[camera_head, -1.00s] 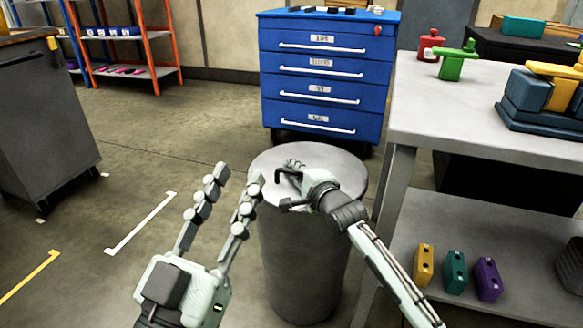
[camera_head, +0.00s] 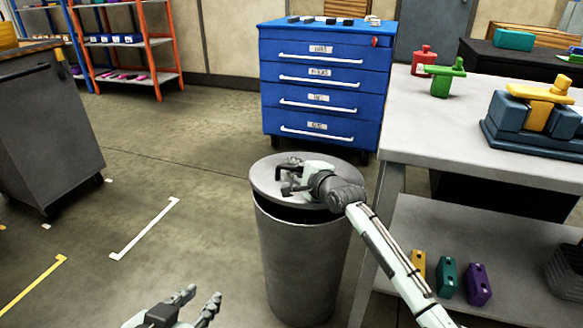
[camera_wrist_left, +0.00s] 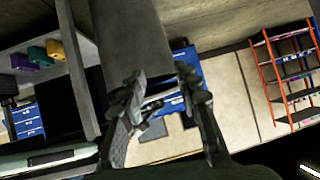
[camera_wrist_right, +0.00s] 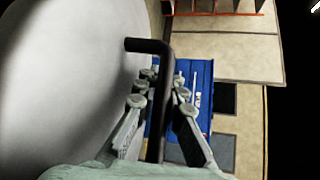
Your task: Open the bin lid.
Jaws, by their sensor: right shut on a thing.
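The grey round bin (camera_head: 303,265) stands on the floor left of the workbench. Its lid (camera_head: 264,176) is tilted, with a dark gap between its near edge and the bin rim. My right gripper (camera_head: 292,181) is over the lid and shut on the black lid handle (camera_wrist_right: 150,45), which passes between its fingers in the right wrist view (camera_wrist_right: 163,88). The lid fills the left of that view. My left gripper (camera_head: 200,300) is low at the bottom of the head view, empty, its fingers apart in the left wrist view (camera_wrist_left: 160,95), clear of the bin.
A grey workbench (camera_head: 410,135) with a lower shelf stands close on the right of the bin. A blue drawer cabinet (camera_head: 322,85) is behind it. A dark cabinet (camera_head: 45,130) stands at far left. The floor left of the bin is open.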

